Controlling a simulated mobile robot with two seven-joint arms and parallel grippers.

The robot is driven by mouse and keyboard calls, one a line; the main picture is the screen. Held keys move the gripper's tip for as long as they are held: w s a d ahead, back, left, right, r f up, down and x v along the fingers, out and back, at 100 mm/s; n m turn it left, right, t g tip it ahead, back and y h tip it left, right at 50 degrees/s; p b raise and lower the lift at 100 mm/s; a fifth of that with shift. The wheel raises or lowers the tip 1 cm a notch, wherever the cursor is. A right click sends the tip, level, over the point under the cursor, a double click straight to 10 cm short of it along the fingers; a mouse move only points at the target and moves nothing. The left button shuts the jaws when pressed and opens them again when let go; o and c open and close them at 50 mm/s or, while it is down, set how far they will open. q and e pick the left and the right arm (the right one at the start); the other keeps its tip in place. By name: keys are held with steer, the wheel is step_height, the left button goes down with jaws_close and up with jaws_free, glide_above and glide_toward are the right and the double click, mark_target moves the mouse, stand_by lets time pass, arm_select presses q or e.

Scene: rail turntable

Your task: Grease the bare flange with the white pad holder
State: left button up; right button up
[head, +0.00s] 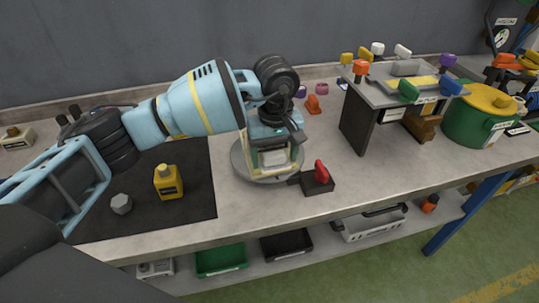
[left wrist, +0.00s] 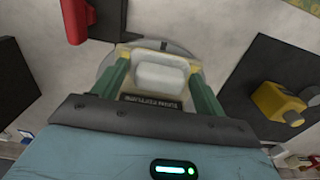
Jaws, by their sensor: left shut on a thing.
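My left gripper (head: 272,158) reaches down over the round grey turntable (head: 245,172). Its green fingers (left wrist: 160,88) are shut on a cream frame-like fixture with a pale block (left wrist: 160,76) inside. A dark label sits on its near side. Several coloured holders stand on a grey rack (head: 358,118) at the right. Two have white tops: one at the back (head: 377,48) and one beside it (head: 402,51). I cannot tell which is the pad holder. I cannot make out a bare flange; the gripper hides part of the fixture. My right gripper is not in view.
A black block with a red handle (head: 321,174) stands close right of the turntable. A yellow bottle (head: 168,182) and a grey hex piece (head: 121,204) are on the black mat (head: 195,205). A green pot with yellow lid (head: 491,98) stands at far right.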

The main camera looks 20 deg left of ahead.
arm_select(q)
steer(key=shift+f, duration=0.1)
steer(key=shift+w+d+b, duration=0.3)
steer(key=shift+w+d, duration=0.25)
steer(key=shift+d, duration=0.2)
steer(key=shift+w+r, duration=0.1)
steer(key=shift+r, duration=0.1)
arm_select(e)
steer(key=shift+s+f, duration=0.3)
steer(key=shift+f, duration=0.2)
arm_select(q)
steer(key=shift+d, duration=0.1)
steer(key=shift+w+d+f+b, duration=0.1)
steer(key=shift+w+d+b, duration=0.4)
steer(key=shift+d, duration=0.35)
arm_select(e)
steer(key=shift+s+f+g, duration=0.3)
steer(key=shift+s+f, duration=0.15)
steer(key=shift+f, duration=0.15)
arm_select(q)
steer(key=shift+a, duration=0.15)
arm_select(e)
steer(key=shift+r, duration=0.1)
